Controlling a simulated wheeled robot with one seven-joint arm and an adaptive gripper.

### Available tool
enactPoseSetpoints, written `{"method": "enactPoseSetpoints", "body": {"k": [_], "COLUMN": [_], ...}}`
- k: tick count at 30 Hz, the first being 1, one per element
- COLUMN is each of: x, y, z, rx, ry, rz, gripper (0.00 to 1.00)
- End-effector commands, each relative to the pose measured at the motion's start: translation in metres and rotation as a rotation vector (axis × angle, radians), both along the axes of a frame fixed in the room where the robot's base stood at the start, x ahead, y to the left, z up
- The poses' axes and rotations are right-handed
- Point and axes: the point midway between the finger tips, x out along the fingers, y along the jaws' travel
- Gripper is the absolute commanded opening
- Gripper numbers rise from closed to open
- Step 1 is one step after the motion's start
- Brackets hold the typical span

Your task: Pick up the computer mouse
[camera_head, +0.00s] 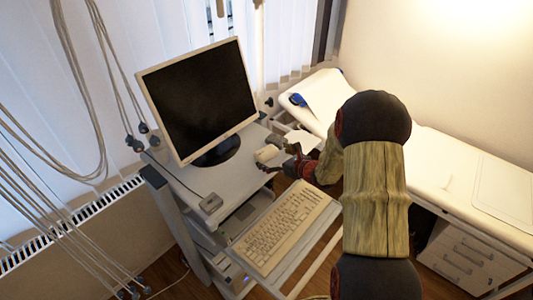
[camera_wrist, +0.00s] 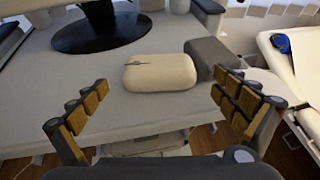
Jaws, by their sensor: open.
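The computer mouse (camera_head: 266,153) is cream-coloured and lies on the grey cart top, to the right of the monitor's base. In the wrist view the mouse (camera_wrist: 160,73) sits near the middle, ahead of my gripper and between the lines of its two fingers. My gripper (camera_wrist: 160,88) is open and empty, with one padded finger on each side. In the head view my gripper (camera_head: 278,161) is close by the mouse at its lower right, partly hidden by my arm. I cannot tell the exact gap to the mouse.
A grey block (camera_wrist: 212,57) stands close to the mouse's right, near the right finger. The monitor (camera_head: 200,98) stands behind on a dark round base (camera_wrist: 100,32). A keyboard (camera_head: 285,228) lies on a lower front shelf. A white couch (camera_head: 450,180) is at the right.

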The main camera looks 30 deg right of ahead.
Motion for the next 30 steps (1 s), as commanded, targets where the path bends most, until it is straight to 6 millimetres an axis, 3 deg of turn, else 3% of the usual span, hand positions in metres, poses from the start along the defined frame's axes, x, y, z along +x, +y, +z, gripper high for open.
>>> {"method": "enactPoseSetpoints", "body": {"k": [8,30], "x": [0.0036,0.0033], "y": [0.0008,0.0008], "z": [-0.0013,-0.0011], "rx": [-0.001,-0.001], "ry": [0.000,0.000], "rz": [0.000,0.000], "gripper": [0.98,0.57]}}
